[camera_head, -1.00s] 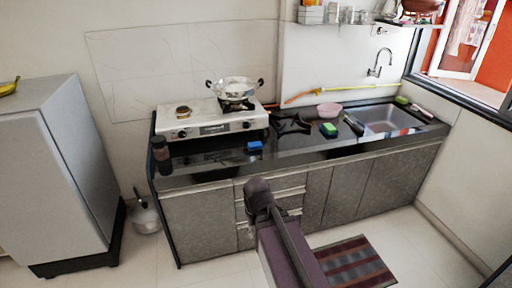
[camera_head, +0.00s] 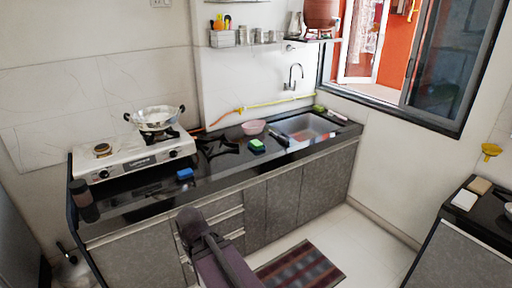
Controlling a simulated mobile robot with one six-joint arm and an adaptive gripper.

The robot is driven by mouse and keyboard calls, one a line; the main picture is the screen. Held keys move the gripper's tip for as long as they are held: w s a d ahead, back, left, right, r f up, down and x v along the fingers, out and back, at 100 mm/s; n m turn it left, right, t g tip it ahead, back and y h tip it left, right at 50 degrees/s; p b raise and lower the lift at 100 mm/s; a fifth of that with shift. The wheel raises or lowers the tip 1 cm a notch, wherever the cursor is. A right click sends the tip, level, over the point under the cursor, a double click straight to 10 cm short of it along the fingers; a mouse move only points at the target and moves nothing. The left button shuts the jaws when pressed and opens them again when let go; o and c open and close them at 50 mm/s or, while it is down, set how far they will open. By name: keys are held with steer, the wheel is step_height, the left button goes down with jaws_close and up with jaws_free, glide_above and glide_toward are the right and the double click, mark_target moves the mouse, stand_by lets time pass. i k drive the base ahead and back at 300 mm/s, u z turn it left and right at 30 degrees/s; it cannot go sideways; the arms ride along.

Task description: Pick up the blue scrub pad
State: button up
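A small blue scrub pad (camera_head: 185,173) lies on the black counter (camera_head: 140,197), near its front edge and just in front of the gas stove. It stands clear of the objects around it. My arm reaches up from the bottom of the view, in front of the drawers and below the counter's edge. The fingers of my gripper do not show, so I cannot see whether anything is in them.
A white stove (camera_head: 134,159) bears a steel pan (camera_head: 155,118). A dark jar (camera_head: 84,200) stands at the counter's left end. A green sponge (camera_head: 257,145), a pink bowl (camera_head: 253,127) and a sink (camera_head: 306,128) are further right. A striped mat (camera_head: 298,271) lies on the floor.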

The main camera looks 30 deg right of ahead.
mark_target(183, 174)
steer(key=k, duration=0.65)
steer(key=u, duration=0.4)
steer(key=i, duration=1.5)
steer(key=z, duration=0.65)
steer(key=i, duration=0.5)
steer(key=z, duration=0.35)
